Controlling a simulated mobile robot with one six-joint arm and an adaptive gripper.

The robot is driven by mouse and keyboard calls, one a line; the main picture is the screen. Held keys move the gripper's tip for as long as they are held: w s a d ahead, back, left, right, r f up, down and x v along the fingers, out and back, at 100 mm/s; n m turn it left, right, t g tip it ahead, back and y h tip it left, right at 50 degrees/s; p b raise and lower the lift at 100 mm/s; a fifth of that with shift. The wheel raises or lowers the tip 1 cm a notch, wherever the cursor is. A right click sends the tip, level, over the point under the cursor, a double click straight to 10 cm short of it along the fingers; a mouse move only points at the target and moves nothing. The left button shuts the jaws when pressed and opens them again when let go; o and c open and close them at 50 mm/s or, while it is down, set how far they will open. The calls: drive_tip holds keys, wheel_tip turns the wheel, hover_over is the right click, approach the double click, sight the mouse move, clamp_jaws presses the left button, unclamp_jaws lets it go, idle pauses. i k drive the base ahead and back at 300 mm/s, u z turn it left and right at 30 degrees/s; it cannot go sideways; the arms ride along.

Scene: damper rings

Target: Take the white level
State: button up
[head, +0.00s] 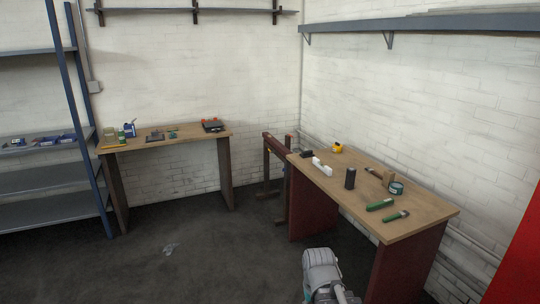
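A white object (322,167), likely the level, lies near the left edge of the right-hand wooden table (418,205). It is small in the picture, and its details are hard to make out. A black block lies just behind it, and a dark upright box stands to its right. Part of my arm shows at the bottom centre, in front of the table and well short of the white object. My gripper is not in view.
The table also holds a yellow tape measure (338,147), a dark box (350,178), a teal-labelled roll (396,188) and green-handled tools (380,204). A second workbench (190,138) stands at the back left, beside blue shelving (45,182). The dark floor between is mostly clear.

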sight(326, 170)
drive_tip(key=z, duration=0.2)
drive_tip(key=i, duration=1.3)
drive_tip(key=z, duration=0.2)
